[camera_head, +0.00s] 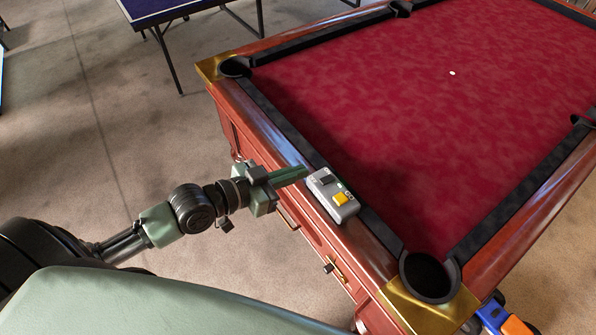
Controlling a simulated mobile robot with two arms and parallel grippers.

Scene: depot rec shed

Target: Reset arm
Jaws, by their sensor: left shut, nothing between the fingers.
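My left gripper (305,171) comes in from the left, over the wooden rail of the pool table (264,127). Its green fingers are shut with nothing between them. The fingertips are right beside a small grey box (323,194) with a dark switch (326,180) and a yellow button (340,198). I cannot tell whether the tips touch the box. The box lies on the rail's near edge. My right gripper is not in view.
The red cloth is bare except for a small white spot (452,73). Dark corner pockets show at the near corner (428,276) and left corner (235,66). A blue-topped table (160,8) stands at the back left. A blue and orange object (503,319) is at bottom right. The floor at left is clear.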

